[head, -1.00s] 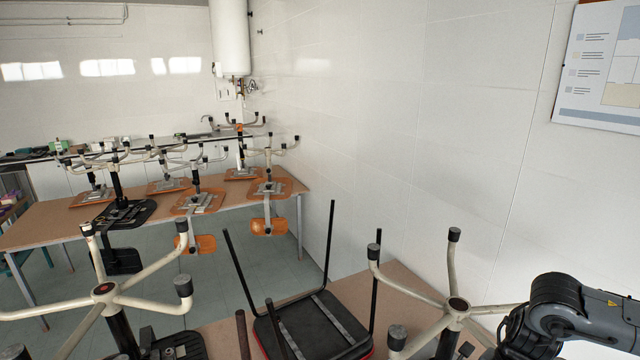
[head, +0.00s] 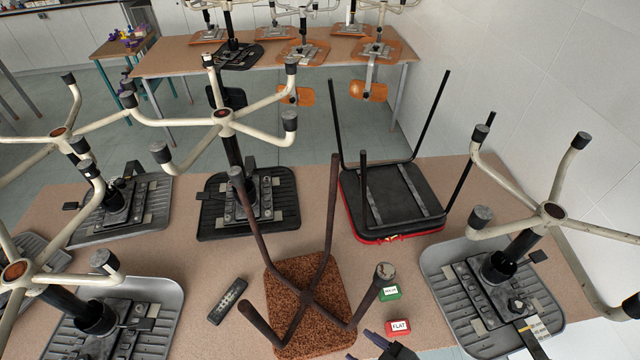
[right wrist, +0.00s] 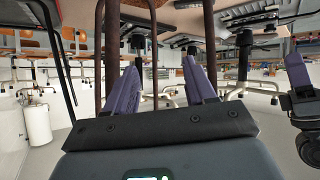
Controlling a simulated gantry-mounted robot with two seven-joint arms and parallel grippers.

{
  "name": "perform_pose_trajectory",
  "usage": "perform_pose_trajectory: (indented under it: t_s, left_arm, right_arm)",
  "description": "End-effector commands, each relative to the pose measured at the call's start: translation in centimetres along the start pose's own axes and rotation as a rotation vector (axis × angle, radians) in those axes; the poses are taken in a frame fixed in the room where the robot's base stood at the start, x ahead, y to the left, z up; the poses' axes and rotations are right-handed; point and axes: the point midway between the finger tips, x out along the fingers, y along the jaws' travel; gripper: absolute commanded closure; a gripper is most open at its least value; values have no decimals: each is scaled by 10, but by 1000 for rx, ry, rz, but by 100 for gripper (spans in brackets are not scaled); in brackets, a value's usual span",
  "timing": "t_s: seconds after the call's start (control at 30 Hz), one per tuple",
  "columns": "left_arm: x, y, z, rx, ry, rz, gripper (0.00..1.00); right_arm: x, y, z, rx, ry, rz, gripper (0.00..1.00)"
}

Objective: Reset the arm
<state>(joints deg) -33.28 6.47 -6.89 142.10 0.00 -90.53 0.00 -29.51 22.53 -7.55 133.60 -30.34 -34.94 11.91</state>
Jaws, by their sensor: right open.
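My right gripper (head: 362,345) shows at the bottom edge of the head view, with purple fingers beside the brown stool. In the right wrist view its two purple fingers (right wrist: 162,88) stand apart with nothing between them. That view is upside down. A purple finger and black body (right wrist: 303,105) at its right edge look like my left gripper, whose jaw opening I cannot make out. The left gripper does not show in the head view. The upturned brown stool (head: 311,275) has thin legs pointing up, close to my right gripper.
A red box marked FLAT (head: 398,327), a green box (head: 390,292) and a dark remote-like object (head: 229,300) lie on the near table (head: 200,275). Upturned chairs crowd it, including a red-edged black one (head: 390,200). Another table (head: 170,60) with upturned chairs stands behind.

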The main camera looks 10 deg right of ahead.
Motion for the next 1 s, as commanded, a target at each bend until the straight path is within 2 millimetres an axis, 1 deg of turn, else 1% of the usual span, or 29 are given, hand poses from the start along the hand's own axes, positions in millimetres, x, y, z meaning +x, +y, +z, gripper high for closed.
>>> perform_pose_trajectory:
  t_s: [0.03,0.1,0.17,0.3,0.43,0.57,0.6,0.63,0.77,0.8,1.0]
  left_arm:
    - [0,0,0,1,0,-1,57]
    - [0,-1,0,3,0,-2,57]
    - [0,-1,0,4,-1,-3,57]
    - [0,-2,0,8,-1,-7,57]
    - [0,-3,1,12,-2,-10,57]
    - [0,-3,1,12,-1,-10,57]
    - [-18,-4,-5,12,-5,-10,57]
    - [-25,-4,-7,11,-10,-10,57]
    - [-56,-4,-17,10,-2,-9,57]
    - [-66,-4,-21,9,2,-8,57]
    - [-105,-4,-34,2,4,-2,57]
  right_arm:
    - [-2,5,-1,90,-39,67,45]
    - [-10,16,7,204,-121,154,45]
    - [-18,23,16,288,-195,210,45]
    - [-40,34,36,436,-363,289,45]
    - [-64,33,61,516,-537,312,45]
    - [-86,19,88,558,-726,278,45]
    - [-97,22,71,543,-728,273,45]
    - [-101,24,63,544,-725,274,45]
    - [-117,28,38,543,-724,274,45]
    - [-122,29,30,543,-724,275,45]
    - [-143,35,-4,542,-723,275,45]
